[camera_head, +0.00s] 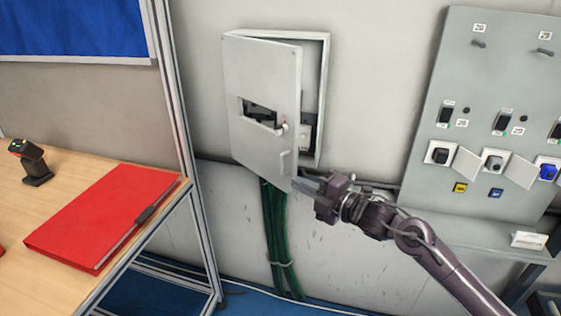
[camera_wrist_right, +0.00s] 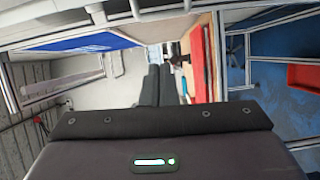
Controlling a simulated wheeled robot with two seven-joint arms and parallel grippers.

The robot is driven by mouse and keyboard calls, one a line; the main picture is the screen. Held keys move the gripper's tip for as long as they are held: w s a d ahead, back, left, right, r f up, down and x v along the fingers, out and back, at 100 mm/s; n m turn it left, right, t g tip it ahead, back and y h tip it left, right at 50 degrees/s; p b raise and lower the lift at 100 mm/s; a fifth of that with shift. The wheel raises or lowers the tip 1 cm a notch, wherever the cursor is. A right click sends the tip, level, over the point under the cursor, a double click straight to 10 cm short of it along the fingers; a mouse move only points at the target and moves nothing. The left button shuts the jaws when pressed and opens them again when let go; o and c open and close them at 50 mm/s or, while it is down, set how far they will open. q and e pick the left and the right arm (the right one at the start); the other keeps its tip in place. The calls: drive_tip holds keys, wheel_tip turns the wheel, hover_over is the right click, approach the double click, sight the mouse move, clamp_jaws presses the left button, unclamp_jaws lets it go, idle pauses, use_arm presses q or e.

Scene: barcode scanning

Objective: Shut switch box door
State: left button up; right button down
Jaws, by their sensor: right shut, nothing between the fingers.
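The switch box (camera_head: 326,75) is a light grey metal box on the wall in the head view. Its door (camera_head: 265,80) is hinged on the left and stands partly open, so a gap shows the dark inside along the right. In the right wrist view the fingers (camera_wrist_right: 158,85) lie together. My left gripper is not in view.
Green cables (camera_head: 275,235) run down below the box. A grey panel (camera_head: 500,90) with switches and sockets stands at the right. At the left, a wooden table (camera_head: 70,180) carries a red folder (camera_head: 105,215) and a scanner (camera_head: 32,160). A metal frame post (camera_head: 180,120) stands between table and box.

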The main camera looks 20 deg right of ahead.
drive_tip(key=w+a+r+p, duration=0.2)
drive_tip(key=w+a+p, duration=0.2)
drive_tip(key=w+a, duration=0.25)
drive_tip(key=shift+n, duration=0.3)
drive_tip(key=d, duration=0.1)
drive_tip(key=w+d+p, duration=0.1)
drive_tip(key=d, duration=0.2)
drive_tip(key=shift+w+d+f+p, duration=0.2)
drive_tip(key=shift+w+p, duration=0.2)
